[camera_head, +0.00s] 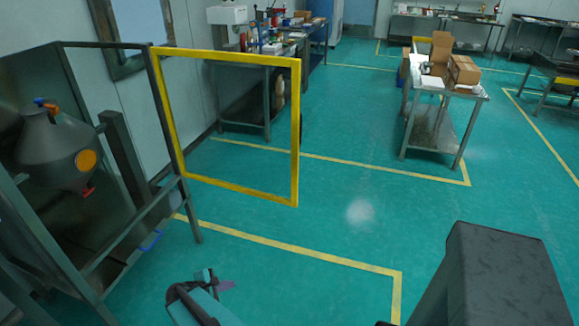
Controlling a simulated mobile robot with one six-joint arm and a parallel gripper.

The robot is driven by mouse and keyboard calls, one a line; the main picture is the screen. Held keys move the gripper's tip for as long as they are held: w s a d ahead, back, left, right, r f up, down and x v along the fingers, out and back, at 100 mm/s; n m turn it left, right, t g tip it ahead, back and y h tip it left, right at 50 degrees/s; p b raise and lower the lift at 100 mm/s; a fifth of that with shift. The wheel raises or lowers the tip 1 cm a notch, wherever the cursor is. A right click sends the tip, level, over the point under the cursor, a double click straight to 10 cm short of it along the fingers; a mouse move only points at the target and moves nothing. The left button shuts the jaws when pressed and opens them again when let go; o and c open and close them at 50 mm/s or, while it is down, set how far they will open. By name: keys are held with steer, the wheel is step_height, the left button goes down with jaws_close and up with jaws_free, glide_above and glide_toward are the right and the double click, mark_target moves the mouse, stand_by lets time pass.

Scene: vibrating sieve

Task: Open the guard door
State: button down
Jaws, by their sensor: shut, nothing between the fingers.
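The guard door (297,130) is a yellow rectangular frame, and the room shows through its middle. Its left side meets a dark post of the machine frame (168,130). The door stands swung out from the machine, away from the opening in front of the grey vessel (55,150). My gripper (221,284) is at the bottom, left of centre, below and in front of the door. It is shut and empty, with a clear gap to the door. Part of it is cut off by the lower picture edge.
A steel table with cardboard boxes (463,70) stands at the back right. A workbench with tools (265,50) stands along the wall behind the door. Yellow lines (300,252) mark the green floor, which is clear right of the door.

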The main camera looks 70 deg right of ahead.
mark_target(293, 149)
steer(key=s+d+r+n+h+p, duration=0.1)
steer(key=s+d+r+n+h, duration=0.1)
steer(key=d+r, duration=0.8)
steer(key=s+d+r+n+t+h+p, duration=0.1)
steer(key=s+d+r+n+h, duration=0.2)
steer(key=d+r+n, duration=0.3)
steer(key=s+d+r+n+t+h+p, duration=0.1)
steer(key=s+d+r+n+h, duration=0.1)
steer(key=d+r, duration=1.1)
step_height(293, 149, up, 3)
steer(key=shift+s+d+f+n+h+p, duration=0.2)
steer(key=shift+s+d+n+h+p, duration=0.15)
steer(key=shift+n+h, duration=0.65)
steer(key=shift+d+f+b, duration=0.2)
steer(key=shift+b, duration=0.7)
steer(key=d+b, duration=0.3)
steer(key=b, duration=0.7)
steer(key=d+b, duration=0.1)
steer(key=b, duration=0.6)
steer(key=shift+w+d, duration=0.1)
steer(key=shift+d, duration=0.15)
steer(key=shift+d+r, duration=0.2)
steer(key=shift+d, duration=4.3)
